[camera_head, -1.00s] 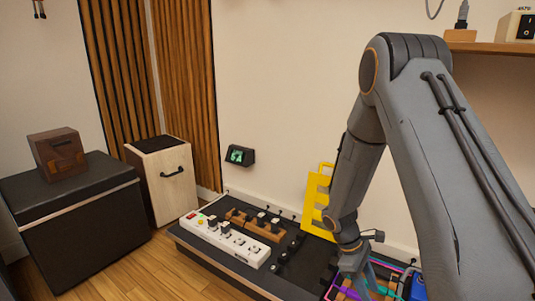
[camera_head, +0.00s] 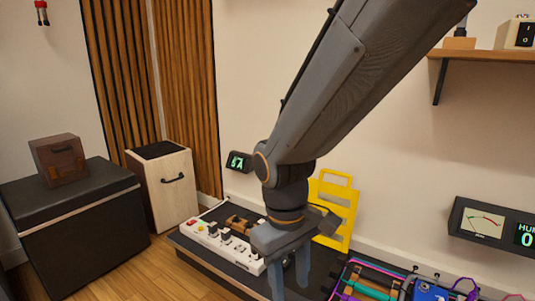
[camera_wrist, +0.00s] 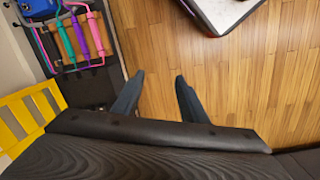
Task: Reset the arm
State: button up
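My gripper (camera_head: 290,284) hangs from my arm, pointing down, in the lower middle of the head view. It is just right of the white power strip and in front of the yellow panel. In the wrist view my gripper (camera_wrist: 155,85) shows two dark fingers, apart, with nothing between them. Bare wood floor and the dark platform edge lie beyond the fingers there. My arm crosses the head view from the upper right and hides part of the wall and platform.
The white power strip (camera_head: 215,245) and a wooden block (camera_head: 240,224) lie on the low dark platform. A yellow slotted panel (camera_head: 338,212), coloured cables (camera_head: 368,280) and a meter box (camera_head: 484,222) are to the right. A dark chest (camera_head: 80,240) stands left. Wood floor (camera_wrist: 240,80) is clear.

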jog(key=s+a+r+y, duration=0.1)
jog(key=s+a+r, duration=0.2)
jog(key=s, duration=0.3)
jog(key=s+a+r+y, duration=0.2)
jog(key=s+a, duration=0.1)
jog(key=s, duration=0.3)
jog(key=d+r+m+p, duration=0.2)
jog(key=d+r+p, duration=0.5)
jog(key=p, duration=0.5)
jog(key=d+r+m+h+p, duration=0.1)
jog(key=d+r+m+p, duration=0.2)
jog(key=d+r+p, duration=0.4)
jog(key=d+r+m+h+p, duration=0.1)
jog(key=d+r+p, duration=0.6)
jog(key=r+p, duration=0.7)
jog(key=shift+s+r+m+p, duration=0.15)
jog(key=shift+r+m+p, duration=0.4)
jog(key=shift+p, duration=1.7)
jog(key=shift+f, duration=0.2)
